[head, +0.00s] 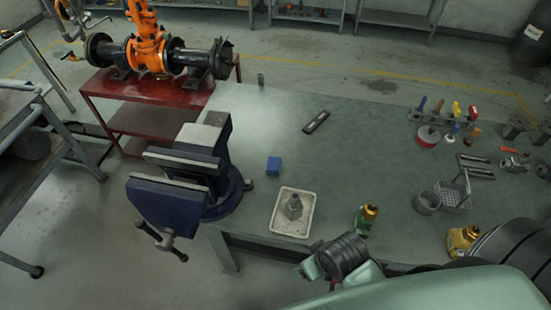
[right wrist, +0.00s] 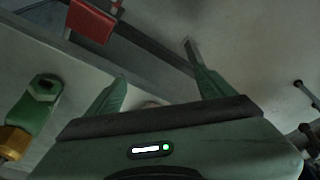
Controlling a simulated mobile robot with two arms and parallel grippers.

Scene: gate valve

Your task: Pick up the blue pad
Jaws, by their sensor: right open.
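The blue pad (head: 273,164) is a small blue block on the grey-green workbench (head: 340,165), just right of the big dark blue vise (head: 200,175). My right arm enters the head view from the lower right, and its end lies at the bench's front edge, to the right of and nearer than the pad. In the right wrist view my right gripper (right wrist: 155,65) has its two green fingers spread wide with nothing between them. The pad does not show in that view. My left gripper is not in view.
A pale tray (head: 279,226) with a metal fitting (head: 293,206) sits in front of the pad. A dark flat tool (head: 316,121) lies behind. A tool rack (head: 440,119) stands farther right. The bench middle is clear.

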